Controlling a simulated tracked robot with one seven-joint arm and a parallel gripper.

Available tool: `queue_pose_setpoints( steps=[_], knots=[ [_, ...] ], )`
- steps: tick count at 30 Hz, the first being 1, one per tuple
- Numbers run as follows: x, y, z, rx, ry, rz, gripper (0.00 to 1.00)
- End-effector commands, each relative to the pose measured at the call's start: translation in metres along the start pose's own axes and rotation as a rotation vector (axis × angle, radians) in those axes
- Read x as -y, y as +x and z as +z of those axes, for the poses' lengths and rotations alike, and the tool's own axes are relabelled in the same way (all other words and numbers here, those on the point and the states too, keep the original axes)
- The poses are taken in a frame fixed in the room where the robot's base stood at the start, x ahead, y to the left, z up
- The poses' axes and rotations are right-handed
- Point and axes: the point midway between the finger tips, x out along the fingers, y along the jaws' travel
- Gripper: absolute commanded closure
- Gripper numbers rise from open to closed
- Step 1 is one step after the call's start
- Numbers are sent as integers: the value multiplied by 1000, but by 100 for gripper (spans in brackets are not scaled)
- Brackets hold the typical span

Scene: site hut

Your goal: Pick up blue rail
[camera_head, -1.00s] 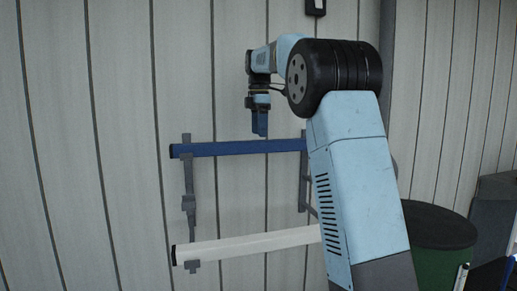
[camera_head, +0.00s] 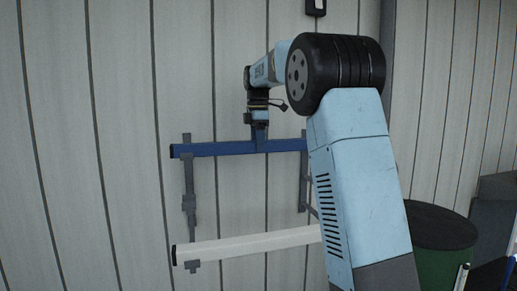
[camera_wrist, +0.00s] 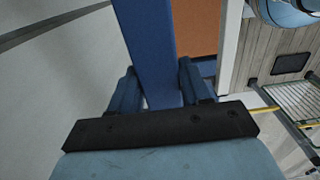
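The blue rail (camera_head: 220,149) lies nearly level on the upper arms of grey wall brackets (camera_head: 188,180), its dark end cap at the left. My gripper (camera_head: 260,142) points down at the rail, right of the rail's middle in the head view. In the wrist view the blue rail (camera_wrist: 148,45) runs between the two fingers of my gripper (camera_wrist: 160,80), one on each side. The fingers stand apart, with thin light slivers beside the rail near the finger bases. Whether the fingertips touch the rail is not clear. The rail's right end is hidden behind my arm.
A white rail (camera_head: 245,244) lies on the lower bracket arms. The panelled wall (camera_head: 90,140) is close behind the rails. A green drum with a dark lid (camera_head: 438,226) stands at the right. The wrist view shows a metal rack (camera_wrist: 298,100) at the right.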

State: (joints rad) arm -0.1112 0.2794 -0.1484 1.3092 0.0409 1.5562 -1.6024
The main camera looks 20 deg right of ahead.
Motion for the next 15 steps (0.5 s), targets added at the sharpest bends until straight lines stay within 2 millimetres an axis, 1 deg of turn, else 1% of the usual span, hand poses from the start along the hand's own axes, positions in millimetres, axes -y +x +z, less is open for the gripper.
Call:
queue_pose_setpoints(
  steps=[1, 2, 13, 14, 15],
  knots=[
    [0, 0, 0, 0, 0, 0, 59],
    [0, 0, 0, 0, 0, 0, 62],
    [0, 0, 0, 0, 0, 0, 98],
    [0, 0, 0, 0, 0, 0, 100],
    [0, 0, 0, 0, 0, 0, 100]
  ],
)
